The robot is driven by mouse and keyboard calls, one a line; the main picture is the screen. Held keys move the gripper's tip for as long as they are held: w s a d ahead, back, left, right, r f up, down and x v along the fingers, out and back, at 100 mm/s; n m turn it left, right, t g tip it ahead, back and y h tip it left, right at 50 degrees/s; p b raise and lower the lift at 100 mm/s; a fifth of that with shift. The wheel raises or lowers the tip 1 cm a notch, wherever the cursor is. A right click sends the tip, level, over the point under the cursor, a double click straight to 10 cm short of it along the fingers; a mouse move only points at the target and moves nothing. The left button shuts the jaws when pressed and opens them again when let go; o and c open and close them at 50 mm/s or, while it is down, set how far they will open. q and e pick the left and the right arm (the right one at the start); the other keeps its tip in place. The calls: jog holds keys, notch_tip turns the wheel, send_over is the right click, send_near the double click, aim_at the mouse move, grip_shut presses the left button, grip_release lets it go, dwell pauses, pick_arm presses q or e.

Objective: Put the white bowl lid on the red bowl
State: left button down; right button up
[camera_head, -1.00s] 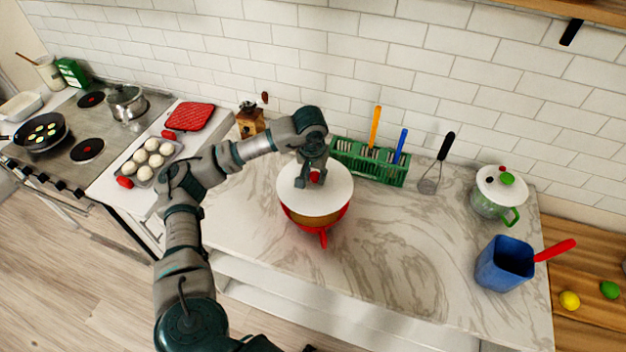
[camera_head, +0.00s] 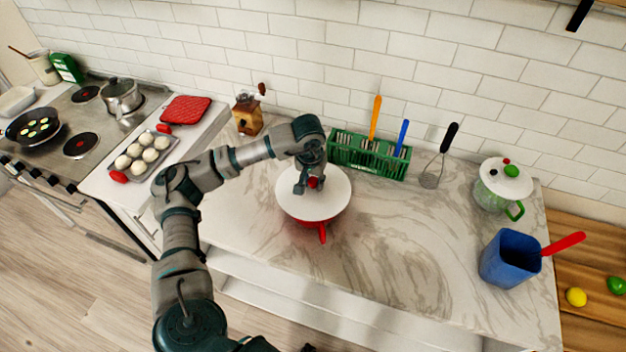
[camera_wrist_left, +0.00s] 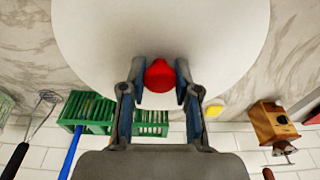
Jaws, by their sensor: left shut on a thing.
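The white bowl lid (camera_head: 325,207) is a round disc with a red knob (camera_wrist_left: 160,76). My left gripper (camera_head: 308,186) is shut on that knob from above; the wrist view shows a finger on each side of it. The lid (camera_wrist_left: 160,30) fills the upper middle of the wrist view. The red bowl (camera_head: 305,224) is directly below the lid on the marble counter. Only its front side and red handle (camera_head: 322,234) show; its opening is hidden by the lid. The lid looks at or very near the rim; exact contact cannot be told. My right gripper is not in view.
A green rack (camera_head: 368,160) with utensils stands behind the bowl. A wooden grinder (camera_head: 247,118) stands at back left.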

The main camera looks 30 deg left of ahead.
aim_at(311, 191)
pick_arm(q)
jog(key=shift+f+b, duration=0.3)
jog(key=shift+f, duration=0.15)
jog(key=c, duration=0.8)
grip_release()
jog(key=shift+o, duration=0.2)
notch_tip(311, 191, up, 12)
jog(key=s, duration=0.1)
jog(key=shift+s+d+f, duration=0.15)
jog(key=shift+s, duration=0.15)
